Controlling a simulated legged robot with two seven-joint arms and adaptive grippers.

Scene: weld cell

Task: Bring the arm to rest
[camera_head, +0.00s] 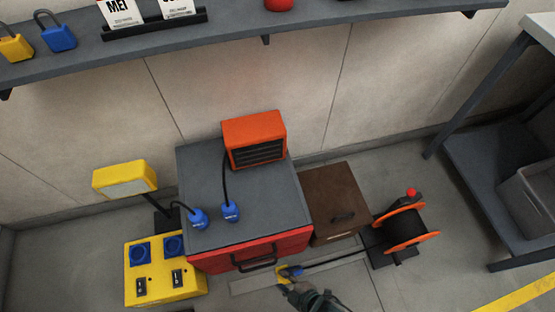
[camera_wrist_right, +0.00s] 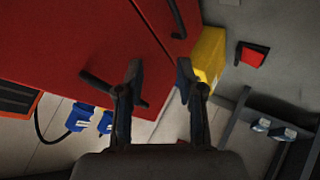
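My right gripper (camera_head: 284,287) enters the head view at the bottom, in front of the red tool chest (camera_head: 230,258) with a grey top. In the right wrist view its two dark fingers (camera_wrist_right: 160,75) stand apart, with nothing visible held between them. The red chest front with black handles fills much of that view beyond the fingers. A small yellow and blue piece (camera_head: 290,272) shows just beyond the gripper in the head view, at the end of a dark cable; I cannot tell whether they touch. My left gripper is not in view.
A yellow socket box (camera_head: 165,287) stands left of the chest, and an orange heater (camera_head: 254,138) and blue plugs (camera_head: 231,211) are on top. A brown box (camera_head: 340,195) and an orange cable reel (camera_head: 405,232) stand right. A wall shelf (camera_head: 240,30) runs behind.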

